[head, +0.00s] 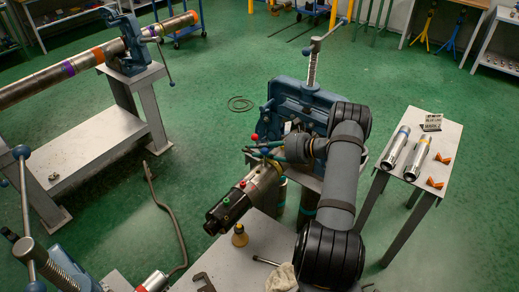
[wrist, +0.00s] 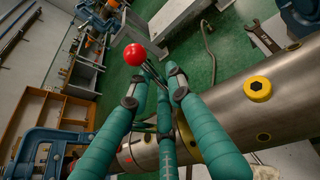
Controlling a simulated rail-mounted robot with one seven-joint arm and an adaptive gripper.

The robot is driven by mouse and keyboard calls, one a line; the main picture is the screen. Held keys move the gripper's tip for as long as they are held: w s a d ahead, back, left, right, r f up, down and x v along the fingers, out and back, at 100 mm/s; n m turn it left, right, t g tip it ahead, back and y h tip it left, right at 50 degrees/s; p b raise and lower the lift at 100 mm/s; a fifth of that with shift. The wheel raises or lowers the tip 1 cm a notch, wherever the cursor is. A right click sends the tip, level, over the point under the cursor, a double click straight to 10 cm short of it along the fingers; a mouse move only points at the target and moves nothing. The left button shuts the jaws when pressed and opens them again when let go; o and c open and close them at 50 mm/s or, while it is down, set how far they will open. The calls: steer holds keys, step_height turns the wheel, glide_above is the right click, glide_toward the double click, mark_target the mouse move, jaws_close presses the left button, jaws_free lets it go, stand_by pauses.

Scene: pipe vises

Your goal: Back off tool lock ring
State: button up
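The tool (head: 237,202) is a steel cylinder with a black end and coloured knobs, held at the blue vise in the head view. In the wrist view the steel tool body (wrist: 265,92) with yellow bolts fills the right. A narrow red band shows around it lower left; I cannot tell whether this is the lock ring. A red ball (wrist: 135,54) sits on a thin rod beyond my fingertips and shows in the head view (head: 254,136). My gripper (wrist: 155,88) has teal fingers around the rod's near side. Whether they press on it is hidden.
The blue vise (head: 290,100) stands behind the tool. A side table (head: 440,135) at right carries two steel cylinders and orange pieces. A brass-coloured cone (head: 240,236) and a white cloth (head: 282,278) lie on the near bench.

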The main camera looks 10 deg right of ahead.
jaws_close()
steer(key=shift+d, duration=0.1)
stand_by(0.4)
